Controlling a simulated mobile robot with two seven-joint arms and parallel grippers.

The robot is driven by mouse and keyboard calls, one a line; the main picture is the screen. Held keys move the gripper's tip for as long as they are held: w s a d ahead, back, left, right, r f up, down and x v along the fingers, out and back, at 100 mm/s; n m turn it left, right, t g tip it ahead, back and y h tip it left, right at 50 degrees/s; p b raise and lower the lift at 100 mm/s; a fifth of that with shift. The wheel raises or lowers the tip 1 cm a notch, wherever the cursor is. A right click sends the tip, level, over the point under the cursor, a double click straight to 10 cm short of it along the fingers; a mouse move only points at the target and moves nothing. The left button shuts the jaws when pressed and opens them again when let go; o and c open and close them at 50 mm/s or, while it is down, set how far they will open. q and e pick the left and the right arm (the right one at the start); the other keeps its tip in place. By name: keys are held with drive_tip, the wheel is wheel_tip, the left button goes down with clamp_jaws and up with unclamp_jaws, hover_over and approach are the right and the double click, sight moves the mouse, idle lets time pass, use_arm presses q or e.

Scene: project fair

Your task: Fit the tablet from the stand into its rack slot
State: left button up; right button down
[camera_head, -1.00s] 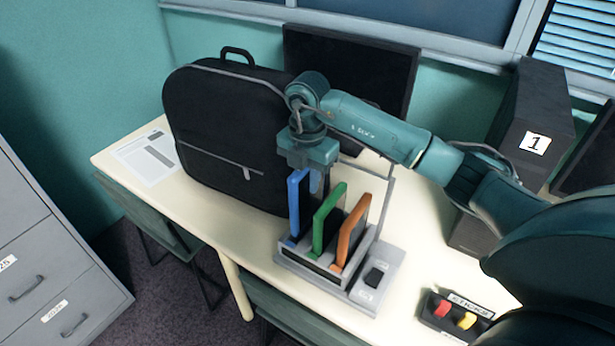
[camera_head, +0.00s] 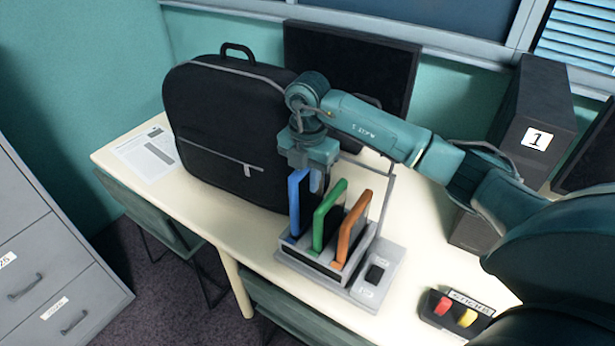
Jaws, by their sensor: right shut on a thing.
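A grey rack (camera_head: 312,268) stands on the table with three upright tablets side by side in it. The blue-edged tablet (camera_head: 294,208) is at the left end, the green-edged tablet (camera_head: 322,218) in the middle and the orange-edged tablet (camera_head: 346,232) at the right. My right gripper (camera_head: 312,182) points down and is shut on the top of the blue tablet. The blue tablet's lower edge is in the left slot area; I cannot tell how deep it sits. The gripper hides part of its top. No separate tablet stand is clearly visible. My left gripper is out of view.
A black backpack (camera_head: 215,125) stands just left of my right gripper, with a dark monitor (camera_head: 350,60) behind. A box marked 1 (camera_head: 535,110) stands at the right. A paper sheet (camera_head: 148,155) lies at the left.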

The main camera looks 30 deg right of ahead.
sight(308, 197)
drive_tip(key=shift+f+b, duration=0.65)
drive_tip(key=shift+f, duration=0.7)
drive_tip(key=shift+f+b, duration=0.6)
drive_tip(key=shift+f, duration=0.35)
drive_tip(key=shift+f+b, duration=0.45)
drive_tip(key=shift+f, duration=0.15)
idle(0.4)
drive_tip(key=c, duration=1.3)
unclamp_jaws()
drive_tip(key=shift+o, duration=0.2)
